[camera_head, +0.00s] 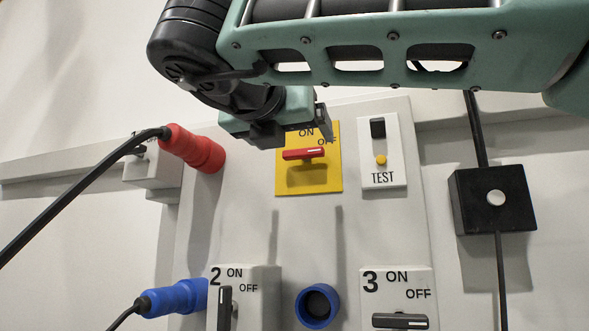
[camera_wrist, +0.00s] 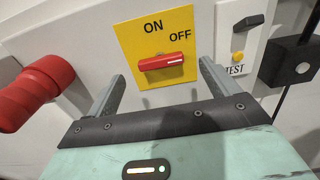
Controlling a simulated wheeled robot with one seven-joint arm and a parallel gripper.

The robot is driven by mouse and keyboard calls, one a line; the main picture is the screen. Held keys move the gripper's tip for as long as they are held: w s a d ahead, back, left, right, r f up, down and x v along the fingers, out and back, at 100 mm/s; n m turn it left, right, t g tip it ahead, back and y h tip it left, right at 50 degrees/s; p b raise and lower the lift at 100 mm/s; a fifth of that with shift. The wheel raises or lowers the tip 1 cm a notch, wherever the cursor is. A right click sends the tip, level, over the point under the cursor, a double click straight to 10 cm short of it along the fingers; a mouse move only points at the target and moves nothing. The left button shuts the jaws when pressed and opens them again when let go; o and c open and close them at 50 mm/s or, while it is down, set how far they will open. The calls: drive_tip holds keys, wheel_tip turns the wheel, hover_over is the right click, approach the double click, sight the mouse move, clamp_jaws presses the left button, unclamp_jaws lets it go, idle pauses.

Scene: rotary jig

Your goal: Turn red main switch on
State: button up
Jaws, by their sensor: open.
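The red main switch (camera_head: 303,153) sits on a yellow plate (camera_head: 322,180) marked ON and OFF, on the upper part of the light panel. Its handle lies roughly horizontal, with its white mark at the right end, toward OFF. It also shows in the wrist view (camera_wrist: 161,62), between and beyond the fingertips. My gripper (camera_wrist: 158,80) is open and empty, facing the switch, with one finger on each side of the handle's line and apart from it. In the head view my gripper (camera_head: 290,130) is just above and left of the switch; its fingers are mostly hidden there.
A red plug (camera_head: 192,148) with a black cable juts out at left. Right of the yellow plate is a TEST unit (camera_head: 382,152); a black box (camera_head: 493,198) hangs further right. Below are switch 2 (camera_head: 245,290), a blue socket (camera_head: 317,305) and switch 3 (camera_head: 397,290).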

sight(302, 149)
drive_tip(key=shift+x, duration=2.3)
drive_tip(key=c, duration=1)
